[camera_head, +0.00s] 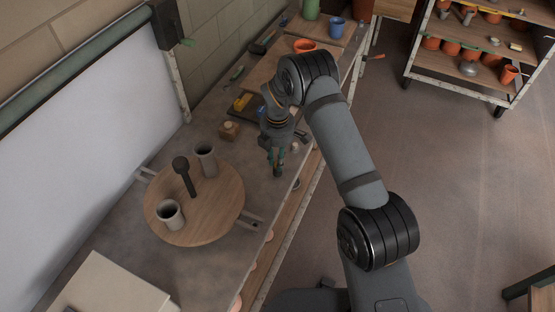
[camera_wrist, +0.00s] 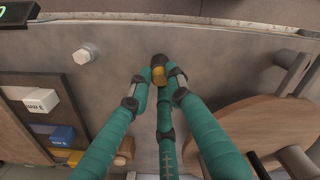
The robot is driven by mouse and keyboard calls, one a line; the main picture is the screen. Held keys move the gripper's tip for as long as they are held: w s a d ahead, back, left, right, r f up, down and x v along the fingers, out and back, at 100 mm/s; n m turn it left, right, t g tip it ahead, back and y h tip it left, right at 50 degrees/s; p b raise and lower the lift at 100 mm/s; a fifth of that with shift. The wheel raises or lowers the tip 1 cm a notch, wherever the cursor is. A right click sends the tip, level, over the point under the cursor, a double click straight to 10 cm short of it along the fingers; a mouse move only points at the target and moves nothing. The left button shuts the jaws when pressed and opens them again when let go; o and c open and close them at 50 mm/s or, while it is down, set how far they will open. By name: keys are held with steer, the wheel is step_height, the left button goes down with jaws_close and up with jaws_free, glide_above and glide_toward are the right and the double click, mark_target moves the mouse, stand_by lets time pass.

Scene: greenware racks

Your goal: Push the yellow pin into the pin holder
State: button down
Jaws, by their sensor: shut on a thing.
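My gripper (camera_wrist: 159,84) has three teal fingers, shut on the yellow pin (camera_wrist: 158,75), which shows as a small yellow piece with a dark end between the fingertips. A small wooden block (camera_head: 229,131) stands left of my gripper and may be the pin holder. In the wrist view that block (camera_wrist: 124,151) is partly hidden behind a finger. I cannot tell whether the pin touches anything below it.
A pale hex piece (camera_wrist: 85,53) sits on the bench. A dark tray (camera_wrist: 57,87) holds white, blue and yellow blocks. Bare bench surrounds the fingertips.

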steer(key=c, duration=1.5)
jaws_free()
steer(key=shift+c, duration=0.2)
steer(key=shift+r, duration=0.1)
step_height(320, 180, up, 12)
step_height(320, 180, down, 12)
steer(key=shift+f, duration=0.1)
